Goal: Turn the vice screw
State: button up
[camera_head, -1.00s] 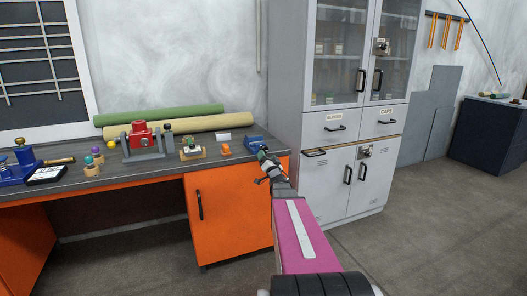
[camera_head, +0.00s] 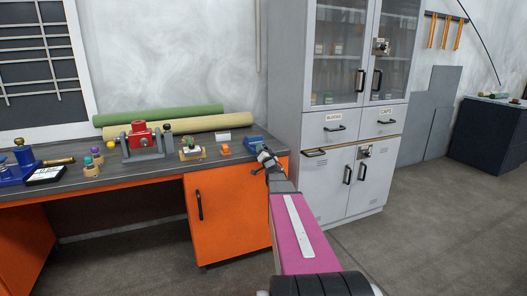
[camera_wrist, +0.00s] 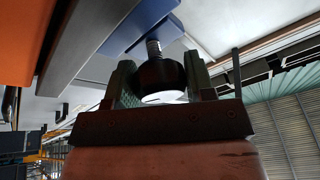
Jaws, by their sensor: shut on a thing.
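The blue vice (camera_head: 252,142) sits at the right end of the workbench, near its front edge. My gripper (camera_head: 265,158) is at the front of the vice, at its screw end. In the wrist view the vice's blue body (camera_wrist: 147,24) is at the top, and the threaded screw (camera_wrist: 153,47) comes out of it toward me. A dark round knob (camera_wrist: 160,74) is on the end of the screw. My gripper also shows in the wrist view (camera_wrist: 160,84), its two greenish fingers shut on either side of the knob. The vice jaws are too small to make out.
The grey bench top (camera_head: 110,176) holds a red device (camera_head: 140,134), small coloured pieces and rolled mats (camera_head: 180,124) left of the vice. An orange cupboard (camera_head: 228,208) is below. A grey cabinet (camera_head: 340,185) stands close on the right.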

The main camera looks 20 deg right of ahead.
jog(key=shift+n, duration=0.4)
jog(key=n+y, duration=0.1)
jog(key=n, duration=0.2)
jog(key=n+y, duration=0.2)
jog(key=n, duration=0.1)
jog(key=shift+n, duration=0.3)
jog(key=n+y, duration=0.1)
jog(key=n, duration=0.2)
jog(key=n+g+y, duration=0.1)
jog(key=n+y, duration=0.1)
jog(key=n, duration=0.2)
jog(key=shift+g+y, duration=0.3)
jog(key=n+g, duration=0.1)
jog(key=n, duration=0.2)
jog(key=n+y, duration=0.1)
jog(key=n, duration=0.2)
jog(key=shift+n+g, duration=0.3)
jog(key=shift+g, duration=0.1)
jog(key=n+g, duration=0.1)
jog(key=n, duration=0.1)
jog(key=n+g, duration=0.1)
jog(key=n, duration=0.2)
jog(key=shift+a+n, duration=0.1)
jog(key=shift+n, duration=0.2)
jog(key=shift+f, duration=0.1)
jog(key=o, duration=0.9)
